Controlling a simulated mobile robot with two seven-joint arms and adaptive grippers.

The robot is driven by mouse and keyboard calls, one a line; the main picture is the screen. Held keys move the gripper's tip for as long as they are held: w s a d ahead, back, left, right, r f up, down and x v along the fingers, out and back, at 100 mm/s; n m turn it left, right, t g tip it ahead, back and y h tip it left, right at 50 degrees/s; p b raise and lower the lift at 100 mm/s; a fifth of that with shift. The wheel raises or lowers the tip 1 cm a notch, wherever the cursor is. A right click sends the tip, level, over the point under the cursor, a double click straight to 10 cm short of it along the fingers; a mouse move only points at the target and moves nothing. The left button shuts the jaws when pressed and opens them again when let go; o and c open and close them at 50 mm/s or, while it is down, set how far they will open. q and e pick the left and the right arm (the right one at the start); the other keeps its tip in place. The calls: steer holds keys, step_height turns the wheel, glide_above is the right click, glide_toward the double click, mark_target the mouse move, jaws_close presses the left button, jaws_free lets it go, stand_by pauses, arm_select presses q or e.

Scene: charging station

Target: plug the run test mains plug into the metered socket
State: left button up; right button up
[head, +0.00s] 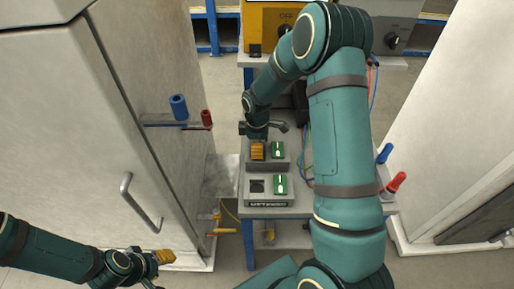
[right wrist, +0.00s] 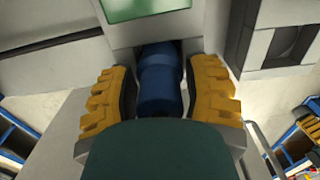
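Two grey socket units stand on the bench in the head view. The far unit (head: 266,164) has a green switch panel (head: 278,150), and its socket is hidden by my right gripper (head: 257,152). The near unit (head: 246,198) has an empty dark socket (head: 257,187) and a green panel (head: 280,185); its label is too small to read. In the right wrist view a dark blue plug (right wrist: 160,85) lies between my right gripper's yellow fingers, which appear closed on its sides. Its end meets the far unit; insertion depth is hidden. My left gripper (head: 160,257) is low at left, away from the units.
A grey cabinet (head: 55,110) with a handle fills the left. Blue and red cylinders (head: 178,107) stand on a side bracket, and others (head: 396,182) stick out at right. A yellow box (head: 270,22) stands behind. Cables hang right of the units.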

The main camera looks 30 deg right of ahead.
jaws_close()
steer(key=shift+r, duration=0.1)
steer(key=shift+r, duration=0.3)
steer(key=r, duration=0.6)
steer(key=r+p, duration=0.1)
steer(key=r, duration=0.2)
steer(key=shift+s+a, duration=0.25)
steer(key=shift+s, duration=0.1)
steer(key=s+a+n, duration=0.6)
steer(key=s, duration=0.4)
steer(key=shift+s+a+f, duration=0.15)
steer(key=shift+s+a, duration=0.15)
steer(key=shift+s, duration=0.1)
